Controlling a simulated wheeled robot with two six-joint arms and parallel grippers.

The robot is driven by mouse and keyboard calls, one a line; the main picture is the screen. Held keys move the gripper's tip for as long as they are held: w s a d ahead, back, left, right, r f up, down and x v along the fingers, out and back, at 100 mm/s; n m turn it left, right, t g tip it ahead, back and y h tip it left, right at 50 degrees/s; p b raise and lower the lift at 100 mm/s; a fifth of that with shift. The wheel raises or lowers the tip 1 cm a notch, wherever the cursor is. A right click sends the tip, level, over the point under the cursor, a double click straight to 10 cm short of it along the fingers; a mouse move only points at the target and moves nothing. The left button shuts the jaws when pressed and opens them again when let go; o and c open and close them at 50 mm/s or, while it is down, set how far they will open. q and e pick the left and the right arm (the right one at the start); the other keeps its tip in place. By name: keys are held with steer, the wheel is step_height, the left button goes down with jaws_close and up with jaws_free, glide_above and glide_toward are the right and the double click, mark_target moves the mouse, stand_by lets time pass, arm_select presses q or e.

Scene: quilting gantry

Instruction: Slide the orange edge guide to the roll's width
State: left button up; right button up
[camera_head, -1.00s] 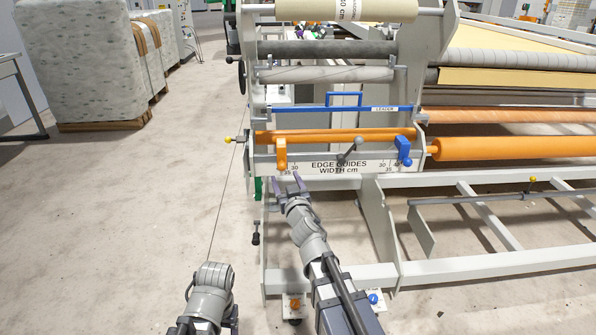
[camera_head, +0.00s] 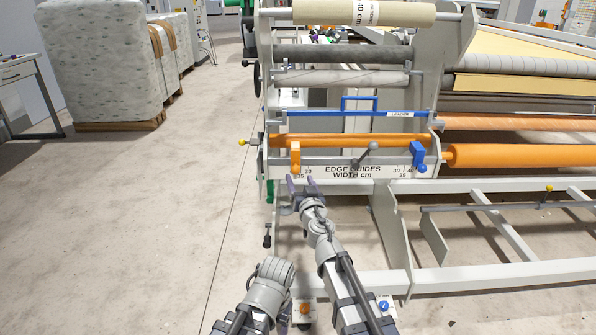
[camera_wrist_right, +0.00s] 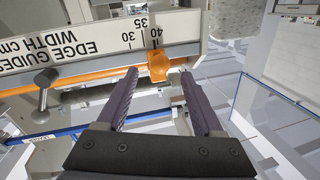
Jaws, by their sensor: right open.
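In the right wrist view the orange guide (camera_wrist_right: 158,67) is by the 40 mark, framed between the fingertips. My right gripper (camera_head: 300,181) is open and empty just below the guide in the head view; its fingers (camera_wrist_right: 160,76) show no clear contact. The roll (camera_head: 400,13) at the top carries a label that seems to read 40 cm. My left arm shows at the bottom, its gripper out of sight.
A blue edge guide (camera_head: 417,155) sits at the rail's right end. A dark lever with a ball knob (camera_head: 367,153) stands between the guides. An orange bar (camera_head: 345,140) runs just above the rail. Open floor lies left of the frame.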

mark_target(296, 173)
steer(key=w, duration=0.3)
steer(key=w+a, duration=0.1)
steer(key=w, duration=0.2)
steer(key=shift+w+a, duration=0.15)
steer(key=shift+w, duration=0.1)
steer(key=shift+c, duration=0.2)
steer(key=shift+s, duration=0.1)
jaws_close()
stand_by(0.8)
